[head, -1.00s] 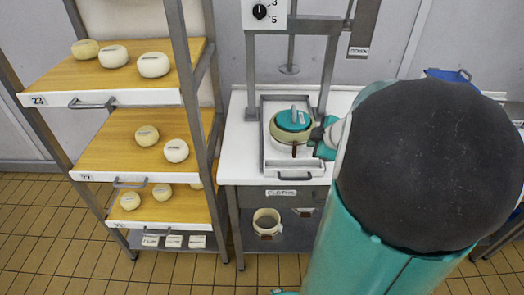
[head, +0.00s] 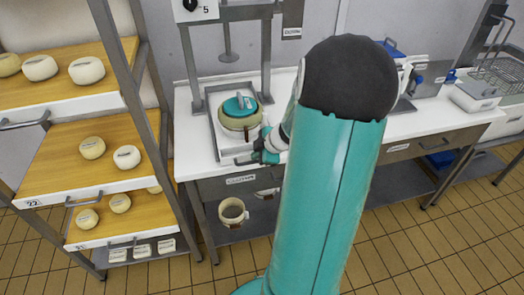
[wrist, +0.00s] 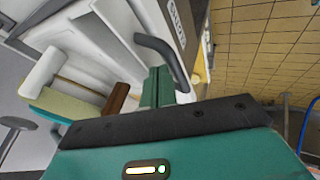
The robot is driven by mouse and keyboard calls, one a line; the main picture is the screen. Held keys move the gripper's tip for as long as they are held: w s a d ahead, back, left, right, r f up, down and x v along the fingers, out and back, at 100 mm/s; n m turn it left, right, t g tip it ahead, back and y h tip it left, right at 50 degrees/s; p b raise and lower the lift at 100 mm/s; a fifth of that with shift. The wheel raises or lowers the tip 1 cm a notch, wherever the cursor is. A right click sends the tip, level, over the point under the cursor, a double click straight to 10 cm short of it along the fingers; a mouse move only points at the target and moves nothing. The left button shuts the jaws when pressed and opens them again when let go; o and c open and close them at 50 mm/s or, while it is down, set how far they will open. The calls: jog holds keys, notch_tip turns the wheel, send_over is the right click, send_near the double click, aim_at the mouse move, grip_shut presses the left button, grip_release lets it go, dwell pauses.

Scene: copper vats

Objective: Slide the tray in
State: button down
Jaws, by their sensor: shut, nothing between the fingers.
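The grey metal tray (head: 212,127) lies on the white worktop under the press, its front end near the worktop's front edge. On it stands a round cheese mould (head: 238,122) with a teal lid (head: 239,105). The tray's dark handle (wrist: 163,52) is at its front end, partly hidden by my gripper in the head view. My gripper (head: 263,155) is shut and empty at the tray's front right corner. In the wrist view its teal fingers (wrist: 157,88) are close beside the handle; I cannot tell whether they touch it. The mould's brown peg (wrist: 117,98) shows beyond.
The press frame (head: 190,70) stands around the tray's rear. A rack of cheeses (head: 148,110) rises close on the left. Worktop to the right is clear up to a slicer (head: 430,75). Another mould (head: 232,211) sits on the shelf below.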

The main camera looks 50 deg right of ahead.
jog(key=shift+w+a+f, duration=0.1)
jog(key=shift+w+f, duration=0.1)
dwell(0.3)
